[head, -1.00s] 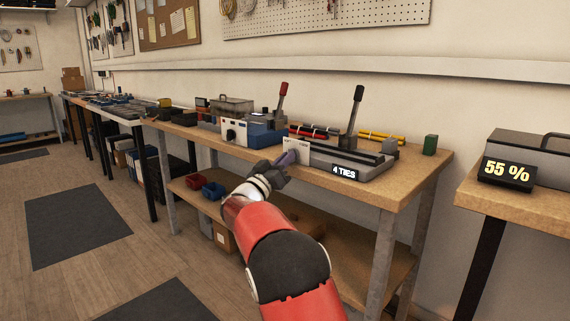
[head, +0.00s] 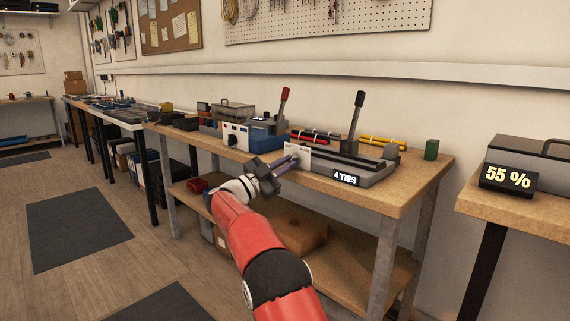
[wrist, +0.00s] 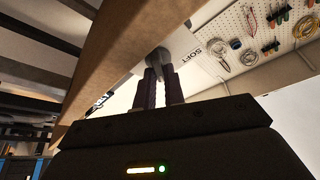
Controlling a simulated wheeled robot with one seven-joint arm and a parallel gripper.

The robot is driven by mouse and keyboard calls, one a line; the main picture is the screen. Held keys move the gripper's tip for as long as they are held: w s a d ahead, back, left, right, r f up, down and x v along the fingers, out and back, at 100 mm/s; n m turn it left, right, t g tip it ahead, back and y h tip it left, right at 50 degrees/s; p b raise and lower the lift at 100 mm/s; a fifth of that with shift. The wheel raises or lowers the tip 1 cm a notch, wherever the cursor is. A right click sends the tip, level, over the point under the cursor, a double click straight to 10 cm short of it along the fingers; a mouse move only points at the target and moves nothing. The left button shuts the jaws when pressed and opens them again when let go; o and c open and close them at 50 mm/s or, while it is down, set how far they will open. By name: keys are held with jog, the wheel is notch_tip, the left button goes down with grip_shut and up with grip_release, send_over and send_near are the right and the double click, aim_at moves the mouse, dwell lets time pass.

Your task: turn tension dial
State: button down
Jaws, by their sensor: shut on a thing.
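In the head view my gripper (head: 288,162) reaches the white plate (head: 298,154) at the left front of a grey tie machine (head: 355,166). The machine has a tall black lever and a display reading "4 TIES". The knob is hidden behind the fingers in the head view, and its pointer setting cannot be read.
The wooden bench's front edge (head: 385,207) runs close beside my gripper. A blue and white machine (head: 250,134) with a red lever stands to the left. A green block (head: 431,149) sits at the right. A display reading 55 % (head: 507,177) stands on another bench.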

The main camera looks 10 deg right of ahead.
jog(key=shift+m+g, duration=0.3)
jog(key=shift+m, duration=0.4)
jog(key=c, duration=1.5)
grip_release()
jog(key=v, duration=0.8)
jog(key=shift+w, duration=0.1)
